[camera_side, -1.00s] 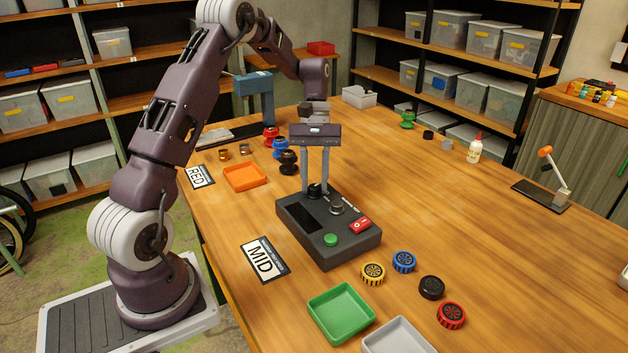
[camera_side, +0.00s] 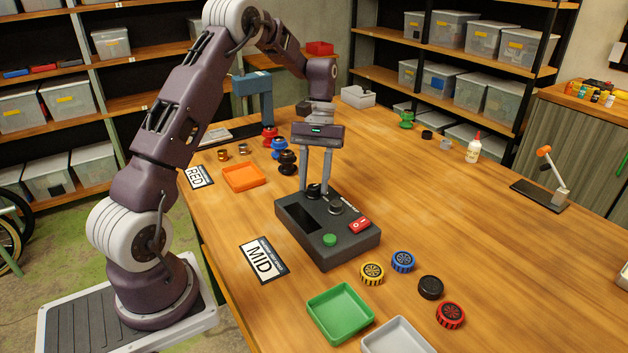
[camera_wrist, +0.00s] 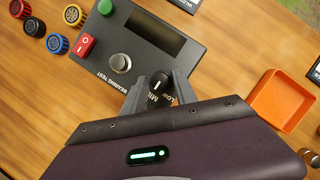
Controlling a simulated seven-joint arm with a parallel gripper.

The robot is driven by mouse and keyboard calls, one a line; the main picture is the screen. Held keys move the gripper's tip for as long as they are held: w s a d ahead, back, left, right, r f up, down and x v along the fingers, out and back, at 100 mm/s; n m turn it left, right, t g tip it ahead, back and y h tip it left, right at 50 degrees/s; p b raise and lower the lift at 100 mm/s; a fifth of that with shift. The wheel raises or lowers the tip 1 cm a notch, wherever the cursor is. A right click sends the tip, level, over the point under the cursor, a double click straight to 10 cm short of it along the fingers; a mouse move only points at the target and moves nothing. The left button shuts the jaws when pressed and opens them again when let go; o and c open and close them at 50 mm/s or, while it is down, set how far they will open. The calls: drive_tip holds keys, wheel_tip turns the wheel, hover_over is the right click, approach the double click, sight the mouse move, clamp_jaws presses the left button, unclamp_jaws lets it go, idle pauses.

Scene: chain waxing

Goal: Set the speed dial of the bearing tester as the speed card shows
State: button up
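The bearing tester (camera_side: 345,246) is a dark box with a screen, a green button, a red switch and a metal spindle. Its black speed dial (camera_wrist: 159,81) carries a white pointer line; MID and LOW labels show beside it. The exact setting is hard to read. The dial also shows in the side view (camera_side: 314,190). The speed card (camera_side: 262,258) reads MID and lies left of the tester. My gripper (camera_wrist: 160,82) points down at the dial, its two fingers standing apart on either side of it. A gap shows between fingers and dial.
A card reading RED (camera_side: 199,176) and an orange tray (camera_side: 244,177) lie behind left. A green tray (camera_side: 341,313), a grey tray (camera_side: 398,338) and several coloured round caps lie in front. The table right of the tester is largely clear.

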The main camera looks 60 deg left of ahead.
drive_tip(key=shift+o, duration=1)
drive_tip(key=v, duration=0.7)
drive_tip(key=shift+r, duration=0.1)
